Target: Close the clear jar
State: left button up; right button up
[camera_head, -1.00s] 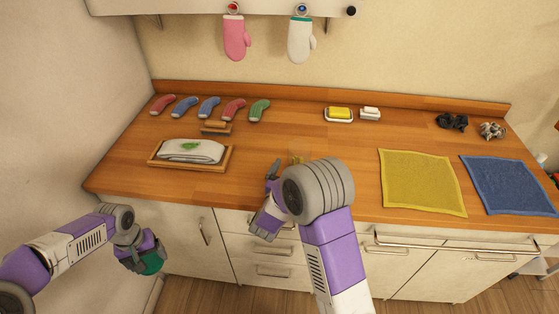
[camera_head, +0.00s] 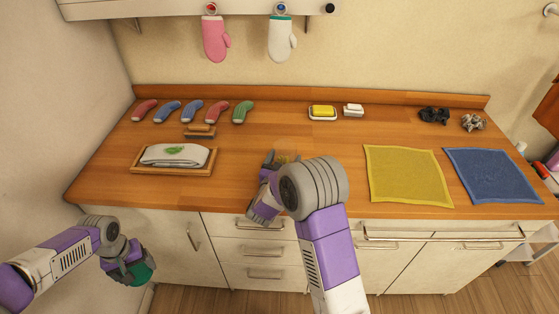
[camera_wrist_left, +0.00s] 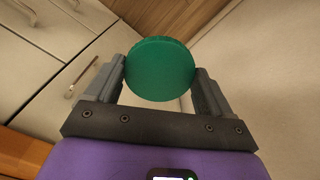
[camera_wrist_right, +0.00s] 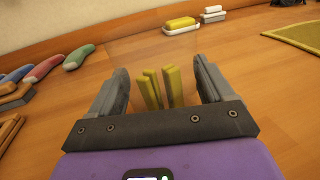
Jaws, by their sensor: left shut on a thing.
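The clear jar (camera_wrist_right: 138,58) stands on the wooden counter and shows as a faint see-through shape with several yellow sticks (camera_wrist_right: 160,88) inside. In the head view, the jar (camera_head: 286,156) is partly hidden by my right arm. My right gripper (camera_wrist_right: 163,85) is open, with one finger on each side of the jar; I cannot tell whether they touch it. My left gripper (camera_wrist_left: 160,80) is shut on a round green lid (camera_wrist_left: 160,68), held by its edges. In the head view, the lid (camera_head: 143,272) is low in front of the cabinets, left of and well below the jar.
A tray with a folded towel (camera_head: 173,156) lies left of the jar, with several socks (camera_head: 192,111) behind it. A yellow cloth (camera_head: 405,175) and a blue cloth (camera_head: 492,176) lie to the right. A soap dish (camera_head: 322,112) stands behind. The counter around the jar is mostly clear.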

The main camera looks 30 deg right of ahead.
jog(key=c, duration=0.4)
pick_arm(q)
notch_tip(320, 180, up, 3)
jog(key=p, duration=0.3)
pick_arm(e)
notch_tip(320, 180, up, 10)
jog(key=shift+r, duration=0.1)
jog(key=o, duration=0.5)
jog(key=c, duration=0.9)
jog(key=shift+o, duration=0.2)
pick_arm(q)
jog(key=shift+s, duration=0.1)
